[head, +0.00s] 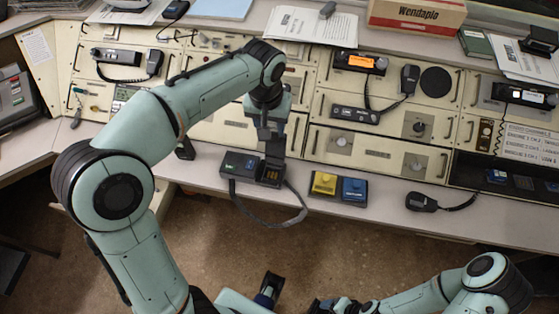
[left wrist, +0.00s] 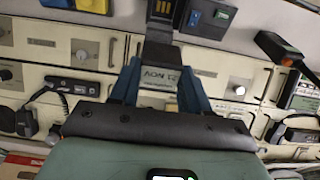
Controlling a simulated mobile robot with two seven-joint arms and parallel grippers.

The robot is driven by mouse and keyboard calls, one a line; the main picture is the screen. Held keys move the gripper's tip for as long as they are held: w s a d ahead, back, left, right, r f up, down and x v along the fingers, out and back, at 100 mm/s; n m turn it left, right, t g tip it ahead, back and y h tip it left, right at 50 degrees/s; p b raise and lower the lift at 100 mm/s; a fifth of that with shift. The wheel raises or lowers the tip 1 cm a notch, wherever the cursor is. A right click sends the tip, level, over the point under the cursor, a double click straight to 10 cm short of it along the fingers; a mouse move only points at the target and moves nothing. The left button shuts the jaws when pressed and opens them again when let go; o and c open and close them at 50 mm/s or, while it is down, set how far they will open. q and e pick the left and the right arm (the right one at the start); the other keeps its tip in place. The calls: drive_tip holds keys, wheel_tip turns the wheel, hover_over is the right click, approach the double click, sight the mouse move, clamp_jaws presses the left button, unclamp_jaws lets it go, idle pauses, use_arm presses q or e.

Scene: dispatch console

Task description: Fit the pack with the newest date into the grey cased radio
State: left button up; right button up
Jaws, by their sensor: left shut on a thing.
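My left gripper (head: 270,135) is shut on a dark pack (left wrist: 160,56), which shows between the two blue fingers in the left wrist view. A pale label there reads upside down; "NOV" is legible, the day number is unclear. The gripper is above a dark grey unit (head: 238,164) with a cable loop, standing on the desk. Gold contacts show in its right-hand bay, apart from the pack. A small green light shows on its left part. I cannot tell whether this unit is the grey cased radio. My right arm is low at the bottom; its gripper's fingers are not clear.
A yellow block (head: 323,183) and a blue block (head: 353,189) stand right of the unit. Several dark packs (head: 523,182) lie in the recess at far right. A microphone (head: 421,201) lies on the desk. Console panels rise behind; the desk's front edge is close.

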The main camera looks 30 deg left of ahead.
use_arm(q)
drive_tip(key=shift+s+f+b, duration=0.2)
drive_tip(key=shift+f+b, duration=1.15)
drive_tip(key=shift+f, duration=8.55)
use_arm(e)
drive_tip(key=shift+s+f, duration=0.3)
drive_tip(key=shift+f, duration=0.4)
drive_tip(key=shift+s+f, duration=0.3)
drive_tip(key=shift+f, duration=0.4)
use_arm(q)
drive_tip(key=shift+f, duration=0.2)
drive_tip(key=o, duration=1.2)
drive_tip(key=shift+c, duration=0.2)
use_arm(e)
drive_tip(key=shift+f, duration=0.1)
use_arm(q)
drive_tip(key=shift+r, duration=0.1)
drive_tip(key=shift+r, duration=0.3)
wheel_tip(320, 180, up, 12)
drive_tip(key=s+p, duration=0.1)
drive_tip(key=shift+s+d+f, duration=0.2)
drive_tip(key=shift+s+f, duration=0.05)
drive_tip(key=shift+s, duration=0.15)
use_arm(e)
drive_tip(key=shift+w+r, duration=0.2)
drive_tip(key=shift+r, duration=0.6)
